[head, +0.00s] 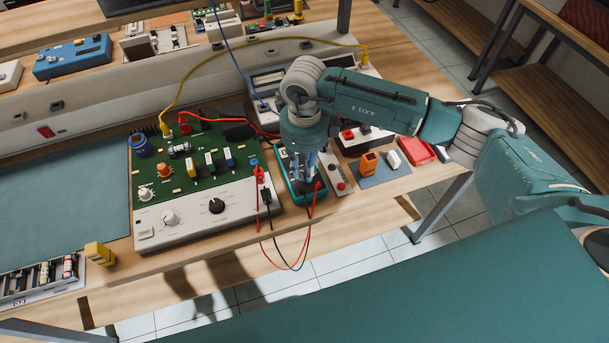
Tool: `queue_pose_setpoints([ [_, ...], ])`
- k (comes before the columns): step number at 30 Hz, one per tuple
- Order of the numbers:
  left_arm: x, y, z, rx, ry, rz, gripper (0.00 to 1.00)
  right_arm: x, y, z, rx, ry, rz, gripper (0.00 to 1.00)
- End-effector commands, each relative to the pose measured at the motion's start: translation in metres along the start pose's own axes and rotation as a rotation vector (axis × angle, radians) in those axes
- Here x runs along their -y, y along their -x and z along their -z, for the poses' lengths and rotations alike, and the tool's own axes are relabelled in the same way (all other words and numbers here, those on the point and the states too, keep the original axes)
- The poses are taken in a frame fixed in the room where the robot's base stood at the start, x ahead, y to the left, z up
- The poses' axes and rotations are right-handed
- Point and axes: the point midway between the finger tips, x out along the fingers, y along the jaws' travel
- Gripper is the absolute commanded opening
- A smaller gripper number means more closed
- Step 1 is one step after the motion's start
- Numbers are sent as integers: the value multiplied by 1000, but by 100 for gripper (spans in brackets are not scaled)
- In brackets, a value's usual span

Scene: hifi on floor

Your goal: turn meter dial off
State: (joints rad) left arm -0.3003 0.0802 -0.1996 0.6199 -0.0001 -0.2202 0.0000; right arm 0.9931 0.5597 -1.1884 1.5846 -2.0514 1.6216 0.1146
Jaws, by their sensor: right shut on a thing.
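The meter (318,197) is a small teal handheld device lying near the front edge of the bench, right of the green circuit board. Red and black leads run from its front end and hang over the edge. My right gripper (304,180) points straight down onto the meter from above. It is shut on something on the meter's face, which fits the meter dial. The dial itself is hidden by the fingers, so its setting does not show. My left gripper is not in view.
The green circuit board (190,165) with a white knob panel (185,222) stands left of the meter. Yellow (220,47) and red (225,116) cables arch behind my gripper. An orange block (369,163) lies to the right. A yellow block (99,254) stands at the front left.

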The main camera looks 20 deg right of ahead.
Motion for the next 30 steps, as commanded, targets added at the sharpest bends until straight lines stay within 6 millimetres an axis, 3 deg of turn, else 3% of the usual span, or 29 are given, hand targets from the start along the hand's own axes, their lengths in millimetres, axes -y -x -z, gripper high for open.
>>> queue_pose_setpoints([
  [1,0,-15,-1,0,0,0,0,2,-5,-2,7,46,6,0],
  [3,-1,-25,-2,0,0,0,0,2,-5,-2,6,111,6,0],
  [15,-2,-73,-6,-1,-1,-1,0,1,-3,-2,5,443,5,0],
  [30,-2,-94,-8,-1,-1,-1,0,1,1,-1,4,621,4,0],
])
